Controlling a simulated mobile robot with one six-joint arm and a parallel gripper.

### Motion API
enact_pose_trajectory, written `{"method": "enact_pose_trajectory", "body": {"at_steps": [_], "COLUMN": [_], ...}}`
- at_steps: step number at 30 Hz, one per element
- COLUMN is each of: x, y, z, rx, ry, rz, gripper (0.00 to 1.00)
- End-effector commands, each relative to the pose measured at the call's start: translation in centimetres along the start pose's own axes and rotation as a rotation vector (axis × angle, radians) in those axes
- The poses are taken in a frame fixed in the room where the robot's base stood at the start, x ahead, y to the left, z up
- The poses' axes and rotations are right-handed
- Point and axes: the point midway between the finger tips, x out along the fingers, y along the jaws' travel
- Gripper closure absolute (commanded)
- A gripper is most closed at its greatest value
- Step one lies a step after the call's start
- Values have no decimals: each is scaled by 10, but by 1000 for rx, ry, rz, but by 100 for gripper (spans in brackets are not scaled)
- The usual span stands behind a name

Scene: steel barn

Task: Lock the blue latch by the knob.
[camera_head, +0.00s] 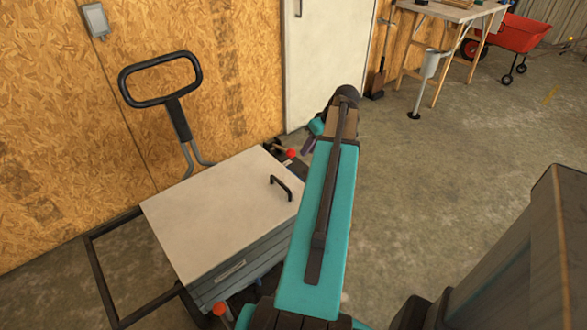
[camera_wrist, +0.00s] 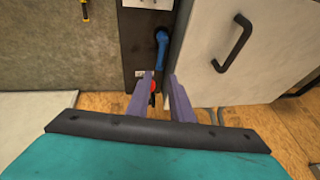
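The blue latch (camera_wrist: 161,42) shows in the wrist view as a short bent lever on a dark upright plate. A red knob (camera_wrist: 153,87) lies just below it, partly hidden behind the left finger; the join between lever and knob is not clear. My gripper (camera_wrist: 160,77) has its two purple fingers apart, with the knob showing between them near the left finger. I cannot tell whether they touch it. In the head view my gripper (camera_head: 308,146) is mostly hidden by my teal arm, close to a red knob (camera_head: 291,153) at the cart's far corner.
The cart (camera_head: 215,215) has a pale lid with a black handle (camera_head: 281,187) and a tall black push handle (camera_head: 160,80). Another orange-red knob (camera_head: 219,310) is at its near side. A plywood wall stands behind; concrete floor is open to the right.

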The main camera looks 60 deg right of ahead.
Motion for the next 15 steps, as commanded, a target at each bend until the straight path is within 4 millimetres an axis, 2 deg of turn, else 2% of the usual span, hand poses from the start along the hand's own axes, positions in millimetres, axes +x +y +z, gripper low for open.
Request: {"method": "enact_pose_trajectory", "body": {"at_steps": [8,15], "x": [24,54], "y": [-3,-3], "z": [-1,-1], "rx": [-3,-4], "ry": [-2,-2], "rz": [-3,-3], "gripper": [80,80]}}
